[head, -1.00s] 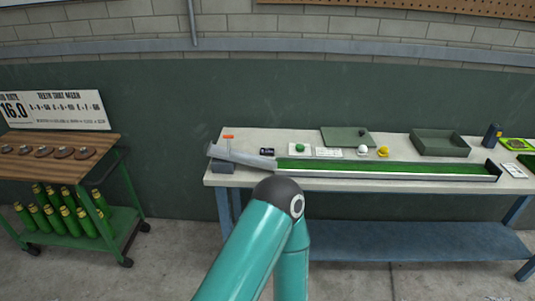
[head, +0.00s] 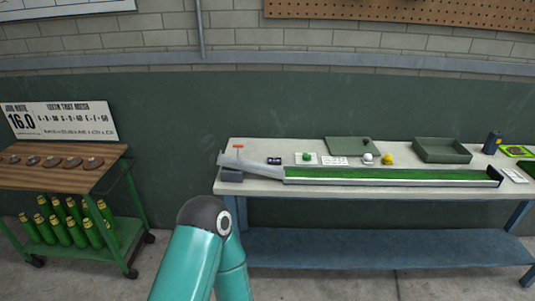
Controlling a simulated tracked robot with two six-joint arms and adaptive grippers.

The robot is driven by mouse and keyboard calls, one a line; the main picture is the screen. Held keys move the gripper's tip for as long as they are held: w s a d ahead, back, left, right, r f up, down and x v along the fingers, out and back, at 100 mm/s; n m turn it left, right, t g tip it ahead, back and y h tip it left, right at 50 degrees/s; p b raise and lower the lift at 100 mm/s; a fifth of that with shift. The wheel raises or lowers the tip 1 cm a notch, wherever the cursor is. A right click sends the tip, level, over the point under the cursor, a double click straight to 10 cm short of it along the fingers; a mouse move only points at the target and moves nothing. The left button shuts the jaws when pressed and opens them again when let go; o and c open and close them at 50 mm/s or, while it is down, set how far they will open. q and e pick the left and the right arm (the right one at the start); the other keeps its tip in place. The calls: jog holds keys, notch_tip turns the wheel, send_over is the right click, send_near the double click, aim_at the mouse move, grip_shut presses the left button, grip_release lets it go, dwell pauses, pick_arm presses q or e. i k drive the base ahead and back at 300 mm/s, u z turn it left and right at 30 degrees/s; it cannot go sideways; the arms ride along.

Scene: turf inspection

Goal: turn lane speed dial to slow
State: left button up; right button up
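A long lane with a green turf strip (head: 390,174) lies along the front of the table. A grey ramp (head: 246,163) slopes down to its left end. A round green knob (head: 307,157) sits on a white plate just behind the lane; it may be the speed dial, but its pointer and setting are too small to read. One of my teal arms rises from the bottom of the view, in front of the table and well short of the knob. Neither gripper is in view.
A wooden-topped cart (head: 60,177) with several green bottles below stands left. Floor between cart and table is open.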

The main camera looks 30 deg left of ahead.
aim_at(305, 156)
jog(key=u, duration=0.4)
jog(key=i, duration=0.85)
jog(key=u, duration=0.1)
